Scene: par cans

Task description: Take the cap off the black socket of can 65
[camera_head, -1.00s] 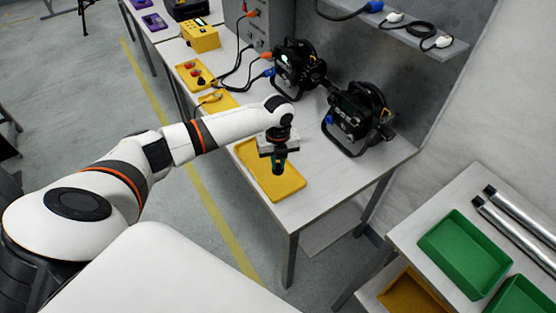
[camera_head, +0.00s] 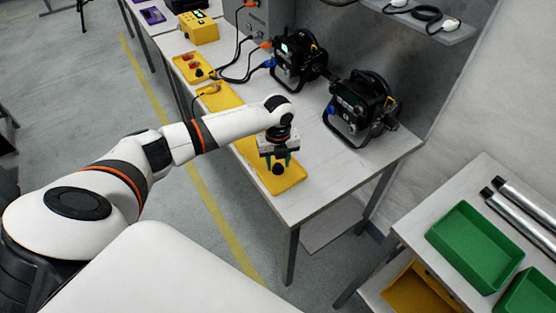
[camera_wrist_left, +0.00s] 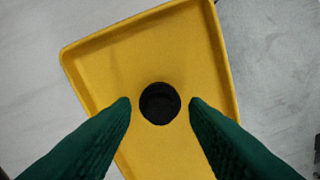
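A round black cap (camera_head: 278,169) is on the yellow tray (camera_head: 295,181) at the near end of the table. In the left wrist view the cap (camera_wrist_left: 160,103) lies between and just beyond the green fingertips, with gaps on both sides. My left gripper (camera_head: 279,160) is open above the tray. Two black cans stand on the table: the nearer one (camera_head: 362,108) has a blue connector (camera_head: 331,110) on its side, and the farther one (camera_head: 298,60) has cables plugged in. Their numbers are too small to read. My right gripper is not in view.
A grey shelf (camera_head: 440,32) hangs above the cans. Green bins (camera_head: 468,240) sit on a side table at the right. The tabletop right of my gripper is clear.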

